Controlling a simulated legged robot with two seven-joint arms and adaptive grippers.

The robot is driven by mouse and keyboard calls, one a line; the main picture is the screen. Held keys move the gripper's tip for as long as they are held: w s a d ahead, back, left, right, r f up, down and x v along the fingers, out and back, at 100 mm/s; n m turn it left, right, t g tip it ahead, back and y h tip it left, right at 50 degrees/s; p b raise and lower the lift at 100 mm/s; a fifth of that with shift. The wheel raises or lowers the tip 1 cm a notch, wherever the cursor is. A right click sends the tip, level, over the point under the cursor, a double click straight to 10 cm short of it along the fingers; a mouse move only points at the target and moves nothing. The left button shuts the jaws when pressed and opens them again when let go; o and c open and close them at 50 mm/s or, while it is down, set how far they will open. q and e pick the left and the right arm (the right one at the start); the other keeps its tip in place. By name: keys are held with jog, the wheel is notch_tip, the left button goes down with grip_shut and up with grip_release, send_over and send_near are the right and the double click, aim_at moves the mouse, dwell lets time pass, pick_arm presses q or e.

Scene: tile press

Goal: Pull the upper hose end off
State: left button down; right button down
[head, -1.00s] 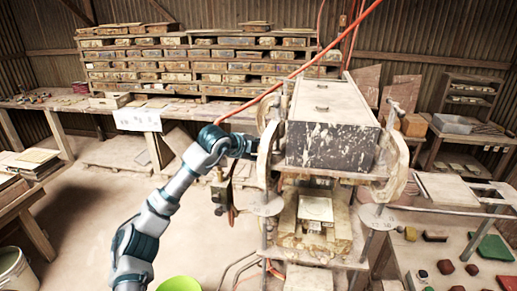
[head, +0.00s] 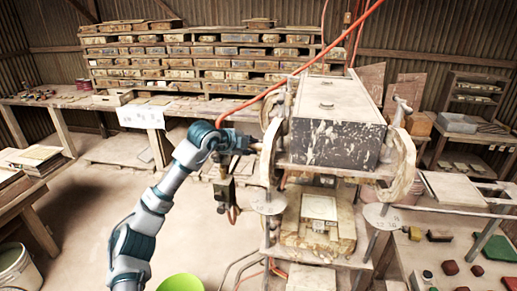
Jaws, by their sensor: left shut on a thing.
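The orange-red hose (head: 300,72) comes down from the upper right across the press and goes out of sight behind my left wrist. My left gripper (head: 252,146) is shut at the left side of the press, above a small dark valve block (head: 225,187) and left of the press's round side plate. It is shut on what appears to be the upper hose end, which the fingers and wrist mostly hide. I cannot tell whether the end still sits on its fitting. My right gripper is not in view.
The press (head: 335,135) with its dark splattered box stands right of my gripper. A table (head: 410,262) with coloured pieces is at lower right. A lime-green bucket (head: 181,283) and a white bucket (head: 15,270) stand on the floor. The floor at left is mostly clear.

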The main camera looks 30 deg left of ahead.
pick_arm(q)
jog(key=c, duration=1.3)
grip_release()
jog(key=shift+a, duration=0.1)
jog(key=shift+o, duration=0.5)
jog(key=shift+s, duration=0.15)
jog(key=shift+s+a+r, duration=0.1)
jog(key=shift+s+r, duration=0.05)
jog(key=shift+s, duration=0.05)
jog(key=v, duration=1.1)
jog(key=shift+s+a, duration=0.25)
jog(key=shift+s, duration=0.05)
jog(key=shift+r, duration=0.15)
